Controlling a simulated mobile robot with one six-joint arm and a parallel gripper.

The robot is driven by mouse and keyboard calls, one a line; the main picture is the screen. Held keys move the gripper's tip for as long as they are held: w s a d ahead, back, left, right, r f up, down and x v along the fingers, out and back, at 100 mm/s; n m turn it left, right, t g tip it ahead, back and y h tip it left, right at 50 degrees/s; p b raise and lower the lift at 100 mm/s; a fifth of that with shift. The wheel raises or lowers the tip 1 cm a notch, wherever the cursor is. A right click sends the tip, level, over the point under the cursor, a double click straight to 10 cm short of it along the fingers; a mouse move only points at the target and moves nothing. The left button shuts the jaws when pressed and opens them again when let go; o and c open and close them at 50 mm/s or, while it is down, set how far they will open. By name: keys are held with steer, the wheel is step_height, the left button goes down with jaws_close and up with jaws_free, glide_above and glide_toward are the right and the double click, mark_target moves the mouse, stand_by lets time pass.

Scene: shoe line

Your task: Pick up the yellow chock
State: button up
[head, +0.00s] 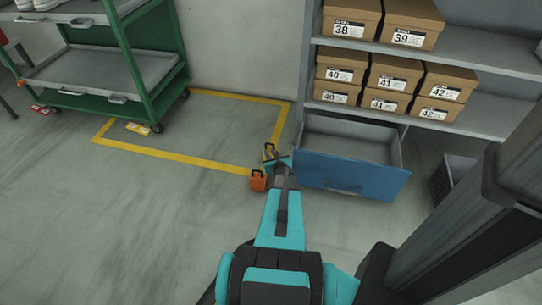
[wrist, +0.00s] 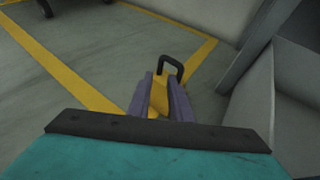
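The yellow chock (head: 268,153) with a black handle is on or just above the floor by the corner of the yellow floor line, left of the open drawer. My gripper (head: 281,163) is right at it in the head view. In the wrist view the chock (wrist: 158,97) shows between the two purple fingers of my gripper (wrist: 160,88), its black handle rising beyond them. Its yellow body fills the visible gap, but I cannot tell whether the fingers press on it. Its lower part is hidden.
An orange chock (head: 258,181) stands on the floor just nearer me. The blue-fronted drawer (head: 350,176) is pulled out close on the right, under shelves of shoe boxes (head: 390,82). A green cart (head: 135,60) stands at the left. Floor (head: 110,210) at left is clear.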

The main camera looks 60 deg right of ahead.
mark_target(266, 147)
steer(key=shift+w+d+f, duration=0.1)
steer(key=shift+w+d, duration=0.1)
stand_by(0.3)
steer(key=shift+b+x, duration=0.45)
steer(key=shift+x, duration=2.2)
jaws_close()
